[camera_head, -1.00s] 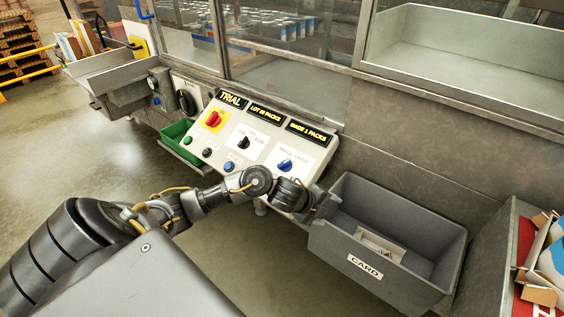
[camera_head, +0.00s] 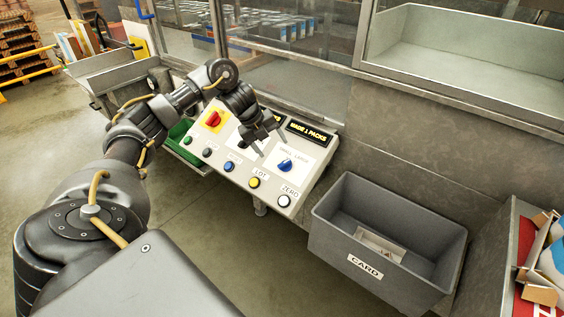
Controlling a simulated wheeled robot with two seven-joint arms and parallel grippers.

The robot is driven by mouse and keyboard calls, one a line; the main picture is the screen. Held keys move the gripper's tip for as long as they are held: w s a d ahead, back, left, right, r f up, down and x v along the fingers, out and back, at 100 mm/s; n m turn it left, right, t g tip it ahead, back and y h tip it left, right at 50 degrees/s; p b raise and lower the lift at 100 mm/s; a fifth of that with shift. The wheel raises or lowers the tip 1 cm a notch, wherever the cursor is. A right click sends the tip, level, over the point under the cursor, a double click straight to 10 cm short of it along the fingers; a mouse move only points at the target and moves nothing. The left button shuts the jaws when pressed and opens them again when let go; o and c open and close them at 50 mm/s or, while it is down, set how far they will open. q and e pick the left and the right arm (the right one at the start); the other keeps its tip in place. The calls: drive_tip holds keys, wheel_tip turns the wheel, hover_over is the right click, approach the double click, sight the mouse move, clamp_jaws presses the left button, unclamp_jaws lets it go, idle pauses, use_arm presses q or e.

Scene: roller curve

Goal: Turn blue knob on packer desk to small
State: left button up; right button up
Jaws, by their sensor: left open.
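The packer desk (camera_head: 270,197) is a sloped white panel with displays, knobs and a row of buttons. The blue knob (camera_head: 285,165) sits on a white plate at the right of the panel, under labels that look like "SMALL" and "LARGE". Its exact pointing is too small to tell. My left gripper (camera_head: 272,146) is open and empty above the panel, with its fingers just up and left of the blue knob, apparently apart from it. My left arm hides the middle knob and most of the left displays. My right gripper is not in view.
A red knob on a yellow plate (camera_head: 213,119) is at the panel's left. Yellow (camera_head: 254,182) and white (camera_head: 284,201) buttons line its front edge. A grey bin marked CARD (camera_head: 330,236) stands to the right. A metal-framed window rises behind. The floor in front is clear.

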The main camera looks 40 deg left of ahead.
sight(283, 162)
use_arm(q)
drive_tip(key=x, duration=0.9)
drive_tip(key=shift+d+f, duration=0.1)
drive_tip(key=shift+f, duration=0.15)
drive_tip(key=c, duration=0.9)
drive_tip(key=shift+c, duration=0.5)
